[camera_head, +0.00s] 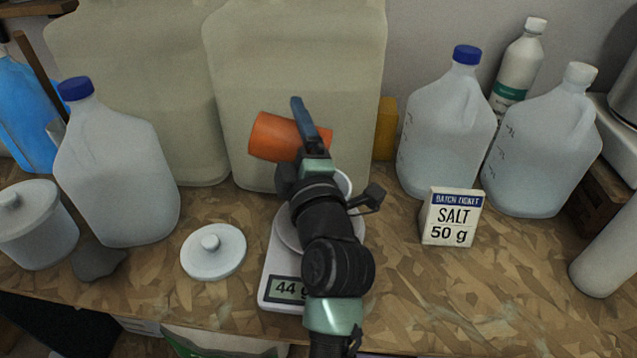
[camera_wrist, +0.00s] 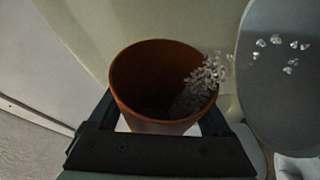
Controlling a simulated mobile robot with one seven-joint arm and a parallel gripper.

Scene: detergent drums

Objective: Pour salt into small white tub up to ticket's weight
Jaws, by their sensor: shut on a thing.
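My gripper (camera_head: 303,128) is shut on an orange cup (camera_head: 268,136), which is tipped on its side above the scale (camera_head: 274,262). In the wrist view the cup (camera_wrist: 130,75) holds clear salt grains (camera_wrist: 205,80) gathered at its right rim, some apparently crossing it. A grey rounded surface (camera_wrist: 265,95) at the right, probably the small white tub, shows several grains. In the head view only a bit of the tub's white rim (camera_head: 346,184) shows; my arm hides the rest. The scale's display reads 44 g. The batch ticket (camera_head: 452,216) reads SALT 50 g.
A white lid (camera_head: 213,250) lies left of the scale. A lidded white tub (camera_head: 38,226) and a blue-capped jug (camera_head: 115,170) stand at the left. Large pale drums (camera_head: 300,60) stand behind. Two jugs (camera_head: 445,130) (camera_head: 540,145) stand right. The front right bench is mostly clear.

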